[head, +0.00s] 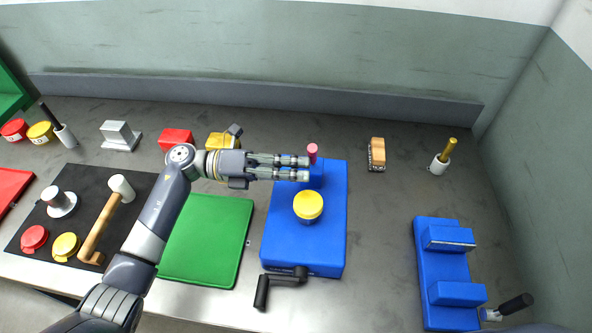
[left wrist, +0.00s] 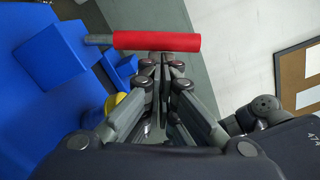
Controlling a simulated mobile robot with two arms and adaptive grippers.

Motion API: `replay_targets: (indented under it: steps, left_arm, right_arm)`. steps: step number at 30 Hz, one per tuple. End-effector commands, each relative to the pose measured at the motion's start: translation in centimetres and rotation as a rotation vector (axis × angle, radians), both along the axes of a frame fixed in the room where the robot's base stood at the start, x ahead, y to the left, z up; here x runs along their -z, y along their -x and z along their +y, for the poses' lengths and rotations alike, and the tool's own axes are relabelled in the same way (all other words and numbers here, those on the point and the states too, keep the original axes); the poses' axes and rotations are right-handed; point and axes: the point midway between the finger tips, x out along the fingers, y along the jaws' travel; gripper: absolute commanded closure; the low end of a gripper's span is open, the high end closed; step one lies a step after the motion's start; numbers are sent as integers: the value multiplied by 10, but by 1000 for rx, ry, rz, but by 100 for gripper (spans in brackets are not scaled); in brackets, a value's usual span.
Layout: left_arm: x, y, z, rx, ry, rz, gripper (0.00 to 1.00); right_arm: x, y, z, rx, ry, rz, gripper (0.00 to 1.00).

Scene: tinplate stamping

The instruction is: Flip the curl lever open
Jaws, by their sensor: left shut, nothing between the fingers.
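The curl lever's red grip (head: 312,152) stands at the back of a blue machine (head: 334,215) in the middle of the bench. In the left wrist view the red grip (left wrist: 157,41) is a cylinder on a short grey rod, joined to the blue body (left wrist: 50,90). My left gripper (head: 307,168) reaches in from the left over the machine's back part. It is shut and empty. Its fingertips, also in the left wrist view (left wrist: 162,62), appear close to the red grip; I cannot tell whether they touch. My right gripper is out of view.
A yellow knob (head: 308,204) and a black crank (head: 283,280) belong to the blue machine. A green mat (head: 207,240) lies left, a mallet (head: 105,220) farther left. A blue fixture (head: 430,290) stands right. Bench between the machine and that fixture is clear.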

Motion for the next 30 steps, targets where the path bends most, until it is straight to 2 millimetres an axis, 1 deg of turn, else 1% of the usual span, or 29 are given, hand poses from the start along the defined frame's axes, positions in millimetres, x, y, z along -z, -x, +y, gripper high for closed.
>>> replay_targets:
  steps: [6, 15, 22, 30]
  left_arm:
    - [-11, -10, -1, -1, -34, 155, 100]
    - [-19, -23, -4, -2, -69, 337, 100]
    - [-22, -27, -5, 0, -82, 407, 100]
    - [-22, -28, -5, 0, -85, 425, 100]
  right_arm:
    - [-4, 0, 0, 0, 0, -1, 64]
    - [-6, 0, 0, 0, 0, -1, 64]
    - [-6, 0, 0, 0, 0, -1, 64]
    - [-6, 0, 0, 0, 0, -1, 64]
